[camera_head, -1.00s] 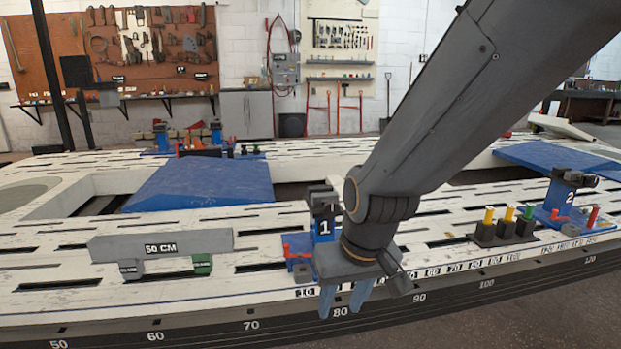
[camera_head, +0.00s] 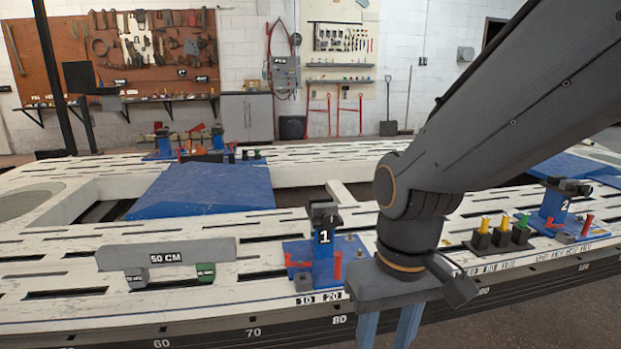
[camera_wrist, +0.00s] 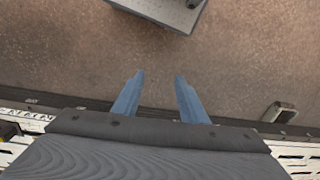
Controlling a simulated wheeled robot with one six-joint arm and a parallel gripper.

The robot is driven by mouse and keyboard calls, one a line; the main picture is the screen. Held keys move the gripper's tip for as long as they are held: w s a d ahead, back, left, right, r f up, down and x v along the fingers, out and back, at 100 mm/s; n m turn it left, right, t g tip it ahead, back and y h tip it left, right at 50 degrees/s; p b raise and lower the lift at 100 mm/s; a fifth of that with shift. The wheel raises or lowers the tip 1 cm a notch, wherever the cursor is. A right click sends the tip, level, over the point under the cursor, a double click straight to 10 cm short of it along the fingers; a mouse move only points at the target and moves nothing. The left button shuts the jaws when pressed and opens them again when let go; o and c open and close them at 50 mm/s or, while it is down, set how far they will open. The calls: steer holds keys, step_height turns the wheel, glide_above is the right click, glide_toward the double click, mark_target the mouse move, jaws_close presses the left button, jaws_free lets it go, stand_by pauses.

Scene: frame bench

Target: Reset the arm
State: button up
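My gripper (camera_head: 388,328) hangs at the front edge of the white slotted frame bench (camera_head: 60,283), pointing down, with its fingertips cut off by the lower picture edge. In the wrist view my gripper (camera_wrist: 158,78) has its two blue fingers apart, with nothing between them. Brown floor (camera_wrist: 60,60) lies below the fingers. My arm comes in from the upper right in the head view and hides part of the bench behind it.
A blue clamp marked 1 (camera_head: 324,250) stands just left of my gripper. Another marked 2 (camera_head: 553,205) is at the right, near yellow, green and red-topped pegs (camera_head: 502,232). A grey 50 CM bar (camera_head: 200,253) lies at the left.

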steer(key=d+r+m+p, duration=0.3)
steer(key=d+r+p, duration=0.5)
steer(key=p, duration=0.7)
steer(key=shift+s+d+r, duration=0.3)
steer(key=shift+s+r, duration=0.1)
steer(key=shift+r, duration=0.5)
stand_by(0.6)
